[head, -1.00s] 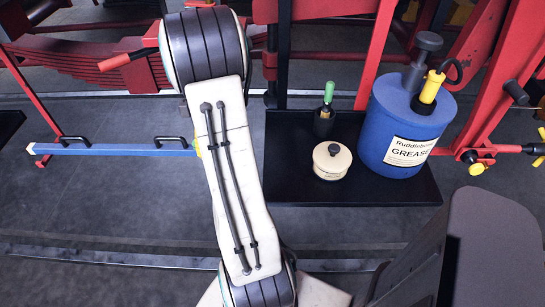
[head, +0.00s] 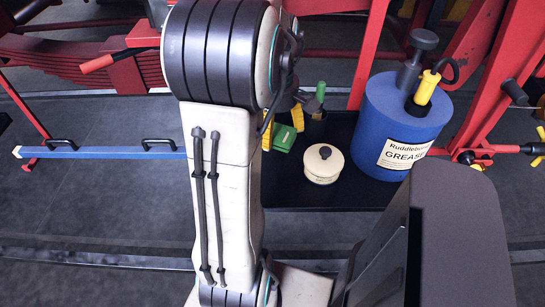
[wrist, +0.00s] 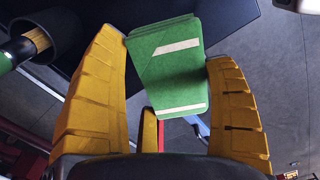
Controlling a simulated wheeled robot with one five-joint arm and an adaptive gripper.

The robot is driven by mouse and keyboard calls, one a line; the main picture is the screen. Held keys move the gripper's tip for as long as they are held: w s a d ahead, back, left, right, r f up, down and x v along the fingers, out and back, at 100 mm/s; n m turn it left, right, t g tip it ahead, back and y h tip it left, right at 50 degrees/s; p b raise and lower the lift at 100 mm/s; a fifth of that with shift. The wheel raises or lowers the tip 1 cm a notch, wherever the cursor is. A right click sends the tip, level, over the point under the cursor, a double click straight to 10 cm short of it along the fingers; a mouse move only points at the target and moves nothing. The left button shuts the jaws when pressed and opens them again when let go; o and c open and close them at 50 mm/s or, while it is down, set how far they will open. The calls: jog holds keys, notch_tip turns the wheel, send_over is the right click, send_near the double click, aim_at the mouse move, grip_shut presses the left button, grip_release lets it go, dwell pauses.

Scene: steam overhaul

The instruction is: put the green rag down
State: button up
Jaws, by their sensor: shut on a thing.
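The green rag (wrist: 165,70) is a folded flat pad with pale stripes. In the wrist view it sits between the two yellow fingers of my gripper (wrist: 166,48), which is shut on it. In the head view a small part of the rag (head: 285,137) shows beside my arm, between the yellow fingertips (head: 281,127), near the left end of the black shelf (head: 290,195). My arm hides part of the gripper there. I cannot tell whether the rag touches the shelf.
On the shelf stand a cream lidded tin (head: 323,168), a blue grease drum (head: 385,130) and a black pot (head: 314,127) with a green-handled brush, close to my gripper. A blue bar (head: 100,153) lies left. Bare shelf shows in front of the tin.

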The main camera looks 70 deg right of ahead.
aim_at(276, 128)
notch_tip(276, 128, down, 4)
jog(key=shift+f+p, duration=0.2)
jog(key=shift+p, duration=0.45)
jog(key=shift+f, duration=2.3)
jog(key=shift+f+b, duration=0.15)
jog(key=shift+b, duration=0.2)
jog(key=o, duration=1.1)
jog(key=shift+r, duration=0.2)
notch_tip(276, 128, up, 8)
jog(key=shift+f+p, duration=0.2)
jog(key=shift+p, duration=0.2)
jog(key=shift+a+r+b, duration=0.15)
jog(key=shift+r+b, duration=0.8)
jog(key=shift+r, duration=1.25)
